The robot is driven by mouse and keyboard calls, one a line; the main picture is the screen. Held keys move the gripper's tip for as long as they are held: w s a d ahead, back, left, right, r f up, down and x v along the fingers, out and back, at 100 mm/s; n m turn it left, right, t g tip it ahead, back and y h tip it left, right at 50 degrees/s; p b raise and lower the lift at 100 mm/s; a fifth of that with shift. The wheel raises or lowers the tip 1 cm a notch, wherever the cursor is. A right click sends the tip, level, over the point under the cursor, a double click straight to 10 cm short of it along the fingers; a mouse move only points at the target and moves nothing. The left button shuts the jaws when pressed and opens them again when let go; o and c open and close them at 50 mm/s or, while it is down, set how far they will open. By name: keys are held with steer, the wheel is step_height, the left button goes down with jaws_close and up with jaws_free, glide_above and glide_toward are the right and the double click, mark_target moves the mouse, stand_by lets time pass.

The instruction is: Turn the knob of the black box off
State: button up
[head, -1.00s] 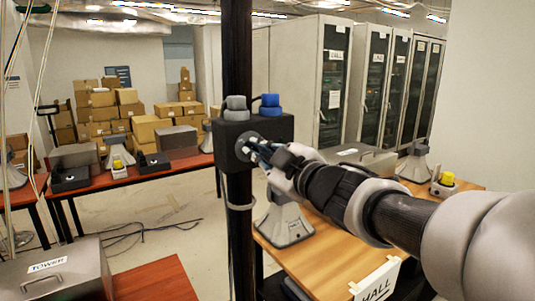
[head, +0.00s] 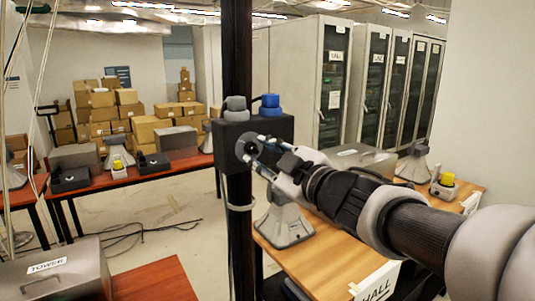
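The black box (head: 226,132) is fixed to a dark upright post (head: 238,60). Its round grey knob (head: 247,148) is on the face towards me; its pointing direction is too small to read. A grey connector (head: 236,104) and a blue connector (head: 270,105) stand on top of the box. My gripper (head: 257,150) is open just in front of the knob, with its two fingers spread above and below. The knob's dark centre shows between the fingertips. I cannot tell whether a fingertip touches the knob's rim.
A wooden table labelled HALL (head: 330,245) lies below my arm, with a grey horn speaker (head: 285,222) and a yellow-topped device (head: 445,184). A grey TOWER case (head: 60,270) is at the lower left. Red tables (head: 130,178) and cardboard boxes stand behind. Cabinets (head: 335,90) stand at the back right.

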steer(key=v, duration=1)
steer(key=s+d+f+m+h+b, duration=0.2)
steer(key=s+d+f+m+h, duration=0.2)
steer(key=d+f+m+h, duration=0.75)
steer(key=s+a+f+m+g+y+b, duration=0.1)
steer(key=s+f+m+g, duration=0.3)
steer(key=s+f+g, duration=0.6)
steer(key=s+a+f+b, duration=0.1)
steer(key=s+f, duration=0.6)
steer(key=s, duration=0.2)
steer(key=shift+s, duration=0.3)
